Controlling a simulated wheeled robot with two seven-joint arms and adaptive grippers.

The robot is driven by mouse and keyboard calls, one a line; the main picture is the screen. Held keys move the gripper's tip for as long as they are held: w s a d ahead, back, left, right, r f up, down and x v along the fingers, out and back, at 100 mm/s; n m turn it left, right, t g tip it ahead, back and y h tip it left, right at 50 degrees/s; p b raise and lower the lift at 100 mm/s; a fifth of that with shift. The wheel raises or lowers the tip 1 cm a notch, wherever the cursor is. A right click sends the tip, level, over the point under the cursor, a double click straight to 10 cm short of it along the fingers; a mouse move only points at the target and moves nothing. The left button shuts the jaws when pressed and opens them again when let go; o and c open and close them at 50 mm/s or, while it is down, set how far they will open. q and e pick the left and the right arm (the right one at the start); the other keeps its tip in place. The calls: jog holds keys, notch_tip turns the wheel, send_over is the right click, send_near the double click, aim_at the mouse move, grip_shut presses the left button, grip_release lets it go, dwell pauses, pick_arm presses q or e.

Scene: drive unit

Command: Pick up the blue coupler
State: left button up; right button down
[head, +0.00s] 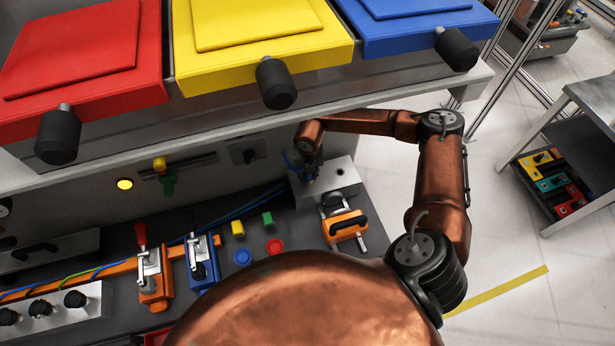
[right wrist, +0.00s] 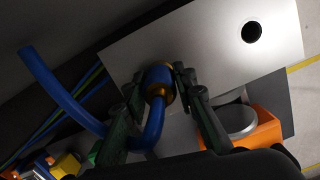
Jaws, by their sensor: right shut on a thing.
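The blue coupler (right wrist: 159,78) shows in the right wrist view as a blue cylinder with a brass ring and a curved blue hose (right wrist: 60,90). My right gripper (right wrist: 162,84) is shut on it, one dark finger on each side. Behind it is a pale metal block (right wrist: 215,45) with one round dark hole. I cannot tell whether the coupler touches the block. In the head view my right gripper (head: 306,172) is at the left end of the same block (head: 340,178), and the coupler is mostly hidden. My left gripper is not in view.
An orange clamp (head: 345,226) stands just in front of the block. Two more clamps, orange (head: 153,285) and blue (head: 203,270), and small coloured pieces lie to the left. A shelf with red, yellow and blue lids (head: 265,55) overhangs the bench.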

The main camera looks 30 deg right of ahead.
jog(key=shift+w+r, duration=0.1)
jog(key=shift+r, duration=0.3)
notch_tip(320, 180, up, 2)
jog(key=shift+r+b, duration=0.1)
jog(key=shift+b, duration=0.5)
jog(key=s+a+r, duration=0.4)
jog(key=s+r, duration=0.1)
jog(key=r, duration=0.3)
jog(key=s+a+r, duration=0.4)
jog(key=s+r, duration=0.2)
jog(key=r, duration=0.2)
jog(key=shift+a, duration=0.35)
